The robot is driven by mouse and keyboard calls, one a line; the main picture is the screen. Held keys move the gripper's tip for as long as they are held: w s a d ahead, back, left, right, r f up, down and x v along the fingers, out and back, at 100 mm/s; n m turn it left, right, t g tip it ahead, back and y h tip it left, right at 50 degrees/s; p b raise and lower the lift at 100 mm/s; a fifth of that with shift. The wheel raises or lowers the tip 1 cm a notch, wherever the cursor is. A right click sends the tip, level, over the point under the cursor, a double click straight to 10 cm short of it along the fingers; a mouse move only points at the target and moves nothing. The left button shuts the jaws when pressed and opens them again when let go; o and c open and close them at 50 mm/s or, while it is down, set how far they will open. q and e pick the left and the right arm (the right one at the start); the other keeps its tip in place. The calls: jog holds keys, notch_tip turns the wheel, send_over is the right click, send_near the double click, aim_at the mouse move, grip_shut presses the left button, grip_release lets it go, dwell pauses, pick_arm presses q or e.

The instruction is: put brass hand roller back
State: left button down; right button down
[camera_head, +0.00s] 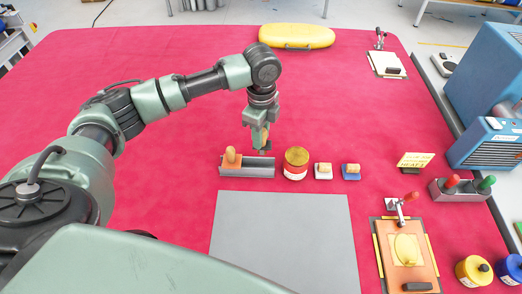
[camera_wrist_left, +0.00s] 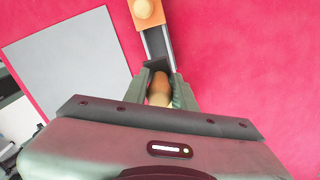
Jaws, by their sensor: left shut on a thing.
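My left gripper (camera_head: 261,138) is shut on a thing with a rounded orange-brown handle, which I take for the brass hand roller. The handle (camera_wrist_left: 159,88) shows between the fingers in the left wrist view; its lower part is hidden. The gripper points down over the right part of a grey metal rack (camera_head: 258,173), which also shows in the left wrist view (camera_wrist_left: 156,42). I cannot tell whether the held tool touches the rack. An orange block with a wooden knob (camera_head: 231,158) sits in the rack's left end. My right gripper is not in view.
A grey sheet (camera_head: 283,235) lies in front. A yellow board (camera_head: 297,36) lies at the back. Red table left of the rack is clear.

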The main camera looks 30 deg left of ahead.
aim_at(261, 154)
pick_arm(q)
notch_tip(261, 154, down, 4)
jog(key=shift+r, duration=0.25)
notch_tip(261, 154, down, 3)
jog(key=shift+f+p, duration=0.2)
jog(key=shift+p, duration=0.35)
jog(key=shift+f, duration=0.5)
jog(key=shift+f, duration=0.4)
jog(key=c, duration=1.1)
grip_release()
jog(key=shift+c, duration=0.2)
